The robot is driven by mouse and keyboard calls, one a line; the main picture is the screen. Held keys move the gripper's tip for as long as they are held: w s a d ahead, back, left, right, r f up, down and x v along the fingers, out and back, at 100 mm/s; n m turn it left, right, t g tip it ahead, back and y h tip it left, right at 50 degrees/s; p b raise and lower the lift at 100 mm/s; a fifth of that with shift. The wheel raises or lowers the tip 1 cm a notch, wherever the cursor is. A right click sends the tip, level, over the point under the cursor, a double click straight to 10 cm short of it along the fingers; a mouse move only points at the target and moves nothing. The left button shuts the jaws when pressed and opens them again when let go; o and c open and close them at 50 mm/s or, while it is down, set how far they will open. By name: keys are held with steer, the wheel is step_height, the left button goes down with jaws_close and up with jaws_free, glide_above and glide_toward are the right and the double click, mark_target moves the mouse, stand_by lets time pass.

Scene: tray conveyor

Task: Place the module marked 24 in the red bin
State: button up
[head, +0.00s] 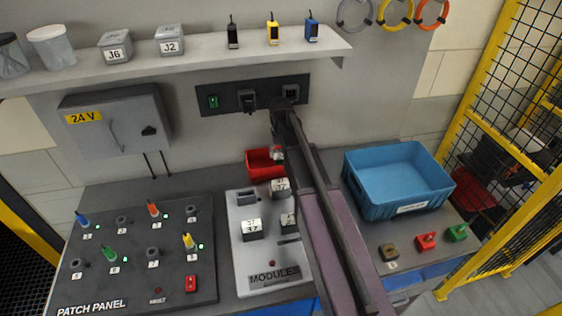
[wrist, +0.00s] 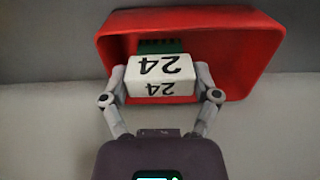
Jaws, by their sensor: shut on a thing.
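The module marked 24 (wrist: 160,75) is a white block with black numbers, seen upside down in the wrist view. My gripper (wrist: 161,84) is shut on it, with one finger at each side. Behind the module in that view is the red bin (wrist: 265,45), and the module overlaps its opening and near edge. I cannot tell how deep the module sits or whether it touches the bin. A dark green part (wrist: 160,46) shows behind the module. In the head view the red bin (head: 256,170) stands at the back of the bench, and my arm partly hides it.
A white modules board (head: 245,275) with several white blocks lies in front of the bin. The patch panel (head: 130,265) is at left. A blue crate (head: 375,195) stands at right. A shelf (head: 190,66) spans the wall above.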

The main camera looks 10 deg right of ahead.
mark_target(281, 160)
steer(key=shift+f, duration=0.1)
steer(key=shift+f+b, duration=1.85)
steer(key=shift+b, duration=0.05)
steer(key=shift+f, duration=0.1)
steer(key=o, duration=1)
steer(key=shift+c, duration=0.2)
step_height(281, 160, up, 12)
steer(key=p, duration=1.2)
steer(key=shift+r, duration=0.2)
